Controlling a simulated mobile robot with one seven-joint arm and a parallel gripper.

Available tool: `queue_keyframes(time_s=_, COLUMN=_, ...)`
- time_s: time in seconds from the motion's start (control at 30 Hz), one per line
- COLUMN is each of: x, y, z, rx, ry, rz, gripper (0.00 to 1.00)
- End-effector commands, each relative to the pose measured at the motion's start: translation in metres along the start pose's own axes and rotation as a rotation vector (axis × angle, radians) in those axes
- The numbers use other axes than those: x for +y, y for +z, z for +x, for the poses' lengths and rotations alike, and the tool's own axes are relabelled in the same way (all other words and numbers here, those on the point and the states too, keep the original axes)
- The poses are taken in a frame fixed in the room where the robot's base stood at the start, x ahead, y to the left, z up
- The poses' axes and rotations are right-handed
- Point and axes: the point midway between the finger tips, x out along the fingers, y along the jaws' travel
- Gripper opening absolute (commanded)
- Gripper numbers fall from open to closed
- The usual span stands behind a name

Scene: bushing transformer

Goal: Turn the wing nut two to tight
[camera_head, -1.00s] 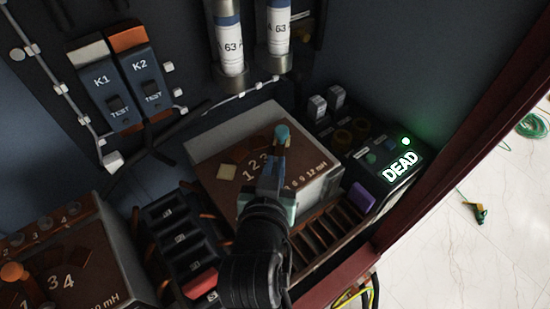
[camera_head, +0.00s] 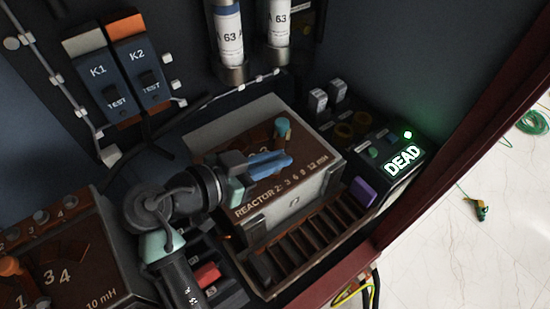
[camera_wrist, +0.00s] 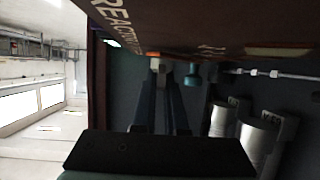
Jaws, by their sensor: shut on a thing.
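The reactor 2 box (camera_head: 292,196) has a brown top with a teal knob (camera_head: 282,128) on its far side. The teal knob also shows in the wrist view (camera_wrist: 192,75), just right of the fingertips and apart from them. My gripper (camera_head: 284,160) lies low across the box top from the left, its blue fingers pointing right. In the wrist view, its fingertips (camera_wrist: 160,72) meet a small pale and orange piece (camera_wrist: 155,64), which looks like the wing nut. The fingers hide this piece in the head view, and I cannot tell how tight it is.
Another brown reactor box (camera_head: 70,275) stands at lower left. A lit "DEAD" indicator box (camera_head: 402,160) is on the right. Grey cylinders marked 63 (camera_head: 230,45) and switches K1 (camera_head: 100,75) and K2 (camera_head: 142,65) stand behind. A slatted rack (camera_head: 310,235) runs in front.

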Motion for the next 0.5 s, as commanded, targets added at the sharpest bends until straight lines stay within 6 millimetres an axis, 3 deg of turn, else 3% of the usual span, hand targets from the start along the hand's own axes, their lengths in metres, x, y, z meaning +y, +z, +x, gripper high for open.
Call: queue_keyframes(time_s=0.5, x=0.0001, y=0.0029, z=0.0003, rx=-0.008, ry=0.072, rz=0.027, gripper=0.0)
